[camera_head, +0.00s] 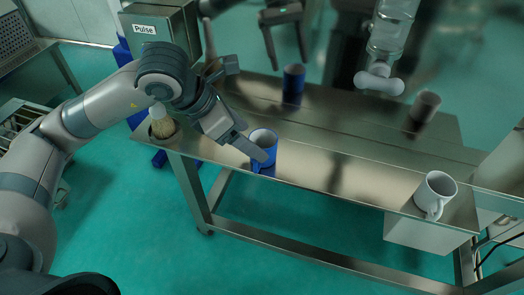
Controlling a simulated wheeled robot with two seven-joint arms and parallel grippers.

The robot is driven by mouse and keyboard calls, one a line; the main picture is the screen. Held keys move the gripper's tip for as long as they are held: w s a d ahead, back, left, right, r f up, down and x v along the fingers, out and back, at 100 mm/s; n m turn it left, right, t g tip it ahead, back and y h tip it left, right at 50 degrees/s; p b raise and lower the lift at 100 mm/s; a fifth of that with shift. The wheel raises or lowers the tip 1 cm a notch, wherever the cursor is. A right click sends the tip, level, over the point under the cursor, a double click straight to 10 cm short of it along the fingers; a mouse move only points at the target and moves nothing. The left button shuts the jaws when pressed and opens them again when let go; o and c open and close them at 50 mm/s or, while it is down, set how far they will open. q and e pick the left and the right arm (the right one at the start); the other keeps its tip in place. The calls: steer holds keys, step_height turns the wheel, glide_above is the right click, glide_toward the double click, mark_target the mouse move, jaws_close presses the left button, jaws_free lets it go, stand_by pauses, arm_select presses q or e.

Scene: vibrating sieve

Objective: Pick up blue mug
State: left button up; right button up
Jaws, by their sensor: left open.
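The blue mug (264,143) stands upright near the front edge of the metal table, left of the table's middle. My left gripper (257,150) is open, reaching down from the upper left. One finger crosses in front of the mug's left side and hides part of it. I cannot tell whether the finger touches the mug. The other fingertip is not clear. My right gripper is not in view.
A white mug (436,190) stands at the table's right front. A brush (161,122) stands at the left end, near a box labelled Pulse (160,25). The shiny panel behind reflects mugs and gripper. A clear vessel (388,35) hangs above. The table (335,165) is bare between the mugs.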

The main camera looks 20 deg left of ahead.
mark_target(266, 139)
arm_select(q)
steer(key=p+x, duration=0.1)
steer(key=x, duration=0.3)
steer(key=shift+f, duration=0.15)
steer(key=shift+w+d+f, duration=0.1)
steer(key=shift+d+f, duration=0.05)
steer(key=shift+f, duration=0.15)
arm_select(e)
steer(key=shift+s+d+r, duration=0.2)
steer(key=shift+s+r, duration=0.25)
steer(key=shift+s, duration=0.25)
arm_select(q)
steer(key=c, duration=1.1)
